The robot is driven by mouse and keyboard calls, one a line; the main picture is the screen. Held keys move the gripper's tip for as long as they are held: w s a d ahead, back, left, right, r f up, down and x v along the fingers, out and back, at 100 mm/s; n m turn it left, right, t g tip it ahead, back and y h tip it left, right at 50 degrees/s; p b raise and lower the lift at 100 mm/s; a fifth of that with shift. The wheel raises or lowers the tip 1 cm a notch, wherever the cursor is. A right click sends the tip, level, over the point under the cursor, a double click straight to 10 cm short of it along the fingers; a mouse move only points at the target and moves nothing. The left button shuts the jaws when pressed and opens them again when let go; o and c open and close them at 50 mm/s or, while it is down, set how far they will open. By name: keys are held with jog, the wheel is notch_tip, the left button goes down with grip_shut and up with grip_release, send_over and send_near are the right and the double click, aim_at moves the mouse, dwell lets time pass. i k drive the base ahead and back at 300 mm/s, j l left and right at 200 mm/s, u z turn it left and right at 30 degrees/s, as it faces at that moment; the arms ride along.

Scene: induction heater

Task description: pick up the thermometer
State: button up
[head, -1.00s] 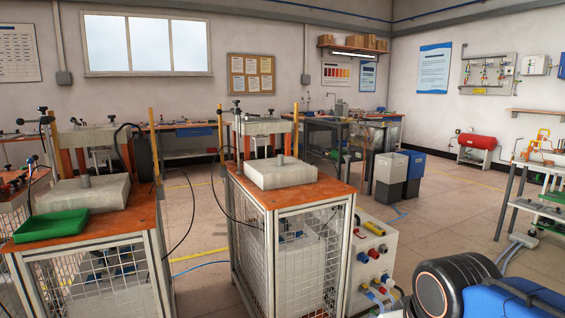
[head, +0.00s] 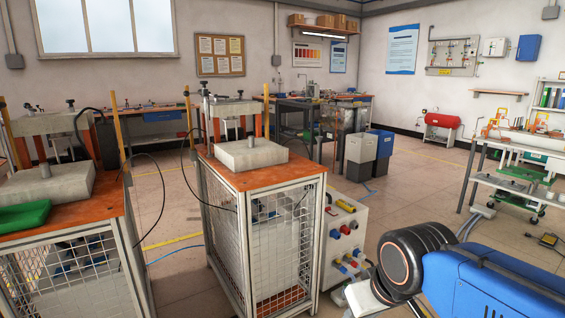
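I cannot make out a thermometer for certain in the head view. A small yellow object (head: 345,206) lies on top of a light grey control box (head: 345,238) with coloured knobs, beside the middle caged bench; it is too small to identify. Another small dark and yellow device (head: 547,240) lies on the floor at the far right, also unclear. My gripper is not in view. A blue and black part, which looks like my arm, fills the lower right corner.
A caged bench with an orange top (head: 300,178) and a press stands in the middle. A similar bench (head: 110,207) with a green tray (head: 22,217) stands at left. Grey and blue bins (head: 358,155) stand behind. A metal-framed table (head: 480,170) is at right. Open floor lies between.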

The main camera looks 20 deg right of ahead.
aim_at(345, 206)
jog(key=i+l, duration=0.2)
jog(key=i+l+u, duration=0.1)
jog(key=i+l, duration=0.15)
jog(key=l, duration=0.2)
jog(key=i+l, duration=0.2)
jog(key=i+l+u, duration=0.1)
jog(key=l, duration=0.35)
jog(key=i+l, duration=0.3)
jog(key=i+l+u, duration=0.15)
jog(key=l, duration=0.25)
jog(key=i+l, duration=0.2)
jog(key=l, duration=0.15)
jog(key=i+l+u, duration=0.1)
jog(key=l, duration=0.25)
jog(key=i, duration=0.1)
